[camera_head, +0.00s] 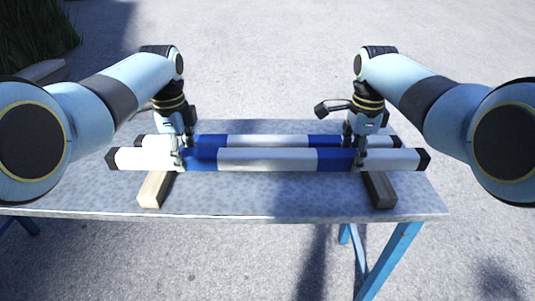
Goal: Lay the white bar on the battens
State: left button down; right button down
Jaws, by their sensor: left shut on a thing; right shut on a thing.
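A long white bar (267,160) with blue bands and black end caps spans the view left to right, above the two battens. My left gripper (183,160) is shut on it near its left blue band. My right gripper (358,158) is shut on it near its right blue band.
A second similar white and blue bar (268,141) lies just behind, parallel, partly hidden by the front bar and my grippers. The grey table top (265,200) is bare in front, up to its front edge. Blue trestle legs (388,260) stand below on the paved ground.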

pick_arm(q)
jog(key=shift+f, duration=0.1)
pick_arm(e)
jog(key=shift+f, duration=0.1)
